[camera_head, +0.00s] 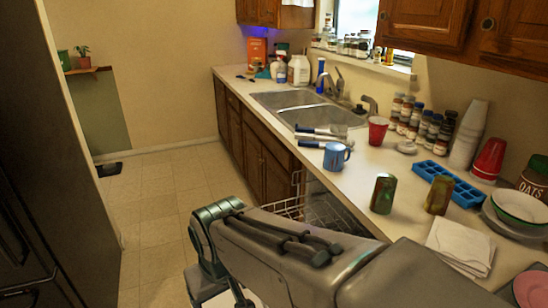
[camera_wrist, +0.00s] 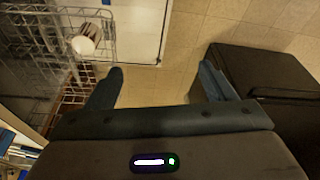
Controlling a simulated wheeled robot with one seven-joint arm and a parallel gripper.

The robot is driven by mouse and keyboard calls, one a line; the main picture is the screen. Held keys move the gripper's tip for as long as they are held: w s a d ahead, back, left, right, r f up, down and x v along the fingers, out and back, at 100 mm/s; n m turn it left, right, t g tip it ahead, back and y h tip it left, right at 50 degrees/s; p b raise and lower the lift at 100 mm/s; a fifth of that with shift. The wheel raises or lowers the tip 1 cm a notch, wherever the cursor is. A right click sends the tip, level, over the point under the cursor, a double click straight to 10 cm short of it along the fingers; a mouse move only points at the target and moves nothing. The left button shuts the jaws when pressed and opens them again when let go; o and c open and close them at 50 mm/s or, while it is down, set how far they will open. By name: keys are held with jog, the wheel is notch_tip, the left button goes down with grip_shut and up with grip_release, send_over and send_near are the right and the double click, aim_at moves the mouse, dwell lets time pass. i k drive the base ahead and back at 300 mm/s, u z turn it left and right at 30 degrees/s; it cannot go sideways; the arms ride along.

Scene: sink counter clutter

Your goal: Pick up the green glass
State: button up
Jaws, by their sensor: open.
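The green glass (camera_head: 383,193) stands upright on the counter near its front edge, in the head view. A brownish amber glass (camera_head: 439,195) stands just right of it, apart from it. In the wrist view my gripper (camera_wrist: 162,76) is open, with its two dark fingers spread wide and nothing between them. It points down over the floor beside the open dishwasher, away from the counter. The green glass is not in the wrist view. In the head view my arm crosses the lower middle, in front of the counter edge, and the fingertips cannot be made out.
A blue mug (camera_head: 336,156), red cup (camera_head: 377,130), blue ice tray (camera_head: 447,184), white napkin (camera_head: 460,246) and bowl (camera_head: 519,207) surround the glasses. The dishwasher rack (camera_wrist: 75,55) is pulled out below the counter, holding a whitish cup (camera_wrist: 85,42). A dark appliance (camera_wrist: 270,85) stands opposite.

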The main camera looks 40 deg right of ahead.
aim_at(382, 195)
jog(key=z, duration=2)
